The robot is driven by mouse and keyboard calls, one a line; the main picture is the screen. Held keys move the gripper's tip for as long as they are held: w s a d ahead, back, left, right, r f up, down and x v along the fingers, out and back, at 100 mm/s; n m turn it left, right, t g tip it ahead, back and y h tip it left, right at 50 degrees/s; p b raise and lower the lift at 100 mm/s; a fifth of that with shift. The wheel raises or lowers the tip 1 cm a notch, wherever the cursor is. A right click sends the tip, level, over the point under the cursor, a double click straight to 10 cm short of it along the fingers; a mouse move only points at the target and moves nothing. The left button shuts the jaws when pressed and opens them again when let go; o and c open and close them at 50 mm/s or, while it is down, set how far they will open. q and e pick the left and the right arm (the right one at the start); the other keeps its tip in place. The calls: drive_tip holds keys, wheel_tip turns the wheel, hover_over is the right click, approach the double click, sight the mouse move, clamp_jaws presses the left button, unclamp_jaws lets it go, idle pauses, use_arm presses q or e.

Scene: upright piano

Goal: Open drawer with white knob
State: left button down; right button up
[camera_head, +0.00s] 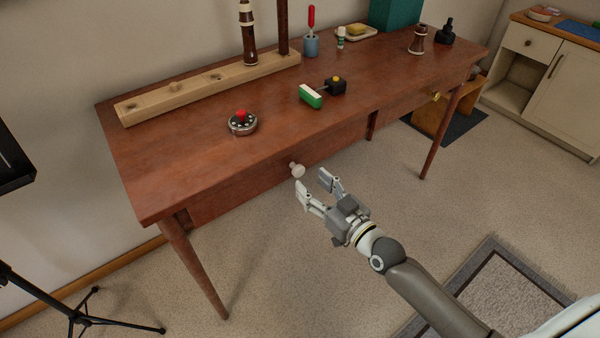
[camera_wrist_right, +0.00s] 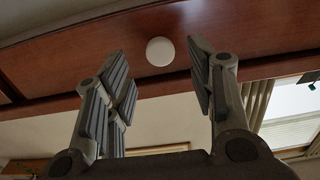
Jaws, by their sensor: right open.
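The white knob (camera_head: 297,170) is on the front of the left drawer (camera_head: 240,187) of a reddish-brown wooden table (camera_head: 180,150). The drawer front looks flush with the table. My right gripper (camera_head: 314,183) is open just in front of the knob, slightly right of it and apart from it. In the right wrist view, the round white knob (camera_wrist_right: 160,51) shows between the two open fingers (camera_wrist_right: 160,75), beyond their tips, with nothing held. My left gripper is not in view.
A second drawer with a yellow knob (camera_head: 435,96) is at the right. On the tabletop are a red-topped round tin (camera_head: 243,123), a green-and-white block (camera_head: 310,96) and a wooden rack (camera_head: 200,88). A black stand (camera_head: 90,315) is at lower left. Floor before the drawer is clear.

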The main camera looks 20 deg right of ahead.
sight(300, 173)
drive_tip(key=x, duration=0.6)
drive_tip(key=shift+w+a+b, duration=0.1)
drive_tip(key=shift+w+b, duration=0.2)
drive_tip(key=shift+b, duration=0.1)
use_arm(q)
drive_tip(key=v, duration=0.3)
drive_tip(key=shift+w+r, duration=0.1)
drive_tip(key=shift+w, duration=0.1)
use_arm(e)
clamp_jaws()
